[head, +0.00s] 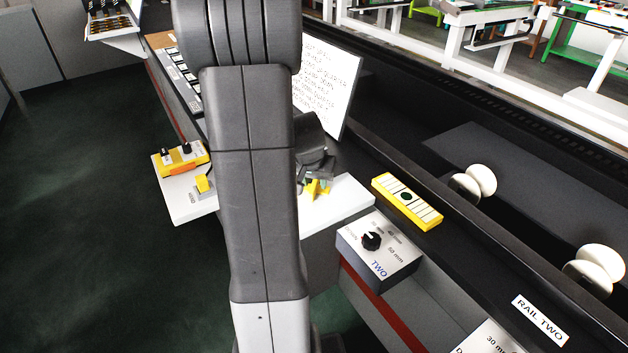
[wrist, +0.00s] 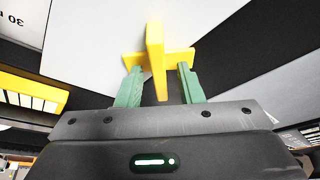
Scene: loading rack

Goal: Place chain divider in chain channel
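The yellow chain divider (head: 318,188) shows low at my gripper, just right of my arm, over a white surface (head: 345,204). In the wrist view the divider (wrist: 155,50) is cross-shaped, with an upright plate and a crossbar. My gripper's green fingers (wrist: 158,84) stand on both sides of the plate, with a visible gap on each side. The fingertips are close to the crossbar; contact cannot be told. My gripper (head: 316,178) is partly hidden in the head view. The chain channel cannot be clearly identified; a long dark rail (head: 450,250) runs diagonally on the right.
A yellow box with white strips (head: 407,201) sits on the rail's near edge. A dial box marked TWO (head: 378,247) stands right of the white surface. A white text board (head: 330,85) stands behind my arm. White rollers (head: 480,180) line the right. A yellow-orange device (head: 181,158) is left.

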